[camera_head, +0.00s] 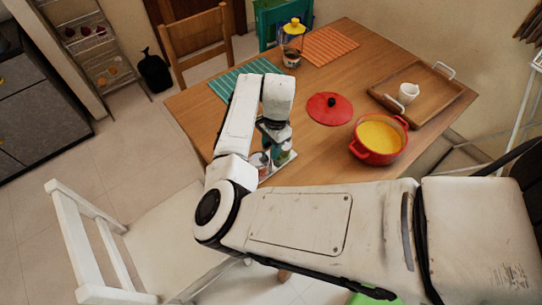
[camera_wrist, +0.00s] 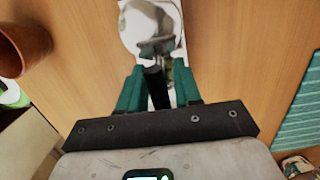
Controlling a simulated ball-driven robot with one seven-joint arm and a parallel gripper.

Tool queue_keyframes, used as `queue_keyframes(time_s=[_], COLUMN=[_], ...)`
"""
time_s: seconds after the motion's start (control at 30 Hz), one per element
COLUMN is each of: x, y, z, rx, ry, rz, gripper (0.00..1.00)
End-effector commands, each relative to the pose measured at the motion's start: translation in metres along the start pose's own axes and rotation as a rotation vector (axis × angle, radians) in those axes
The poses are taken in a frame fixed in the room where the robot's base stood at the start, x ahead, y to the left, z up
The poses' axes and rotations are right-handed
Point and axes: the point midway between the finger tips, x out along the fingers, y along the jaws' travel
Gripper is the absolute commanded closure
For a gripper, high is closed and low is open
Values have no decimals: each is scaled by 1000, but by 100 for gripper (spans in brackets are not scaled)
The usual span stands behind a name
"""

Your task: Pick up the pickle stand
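The thing I take as the pickle stand, a small pale tray (camera_head: 286,161) with jars, is by the table's near left edge in the head view, partly hidden by my arm. In the wrist view, a shiny pale object (camera_wrist: 150,25) with a white base lies just beyond my fingers. My gripper (camera_wrist: 156,76) has its two green fingers partly apart, on either side of a dark upright piece. Whether they press on it is unclear. In the head view my gripper (camera_head: 274,134) points down over the tray and jars.
A red pot (camera_head: 369,154) with yellow contents, a red lid (camera_head: 330,108) and a wooden tray (camera_head: 431,99) with a white jug (camera_head: 408,93) stand to the right. Green (camera_head: 242,84) and orange (camera_head: 328,46) mats lie further back. A yellow-topped jar (camera_head: 292,44) stands between them. A white chair (camera_head: 90,240) is nearby.

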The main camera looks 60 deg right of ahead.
Motion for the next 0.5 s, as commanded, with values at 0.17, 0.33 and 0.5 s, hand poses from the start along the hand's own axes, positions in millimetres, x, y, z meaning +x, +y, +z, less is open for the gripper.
queue_keyframes(time_s=[0.17,0.33,0.5], x=[0,0,0], y=[0,0,0], z=[0,0,0], rx=[0,0,0], ry=[0,0,0], rz=[0,0,0], gripper=[84,100,100])
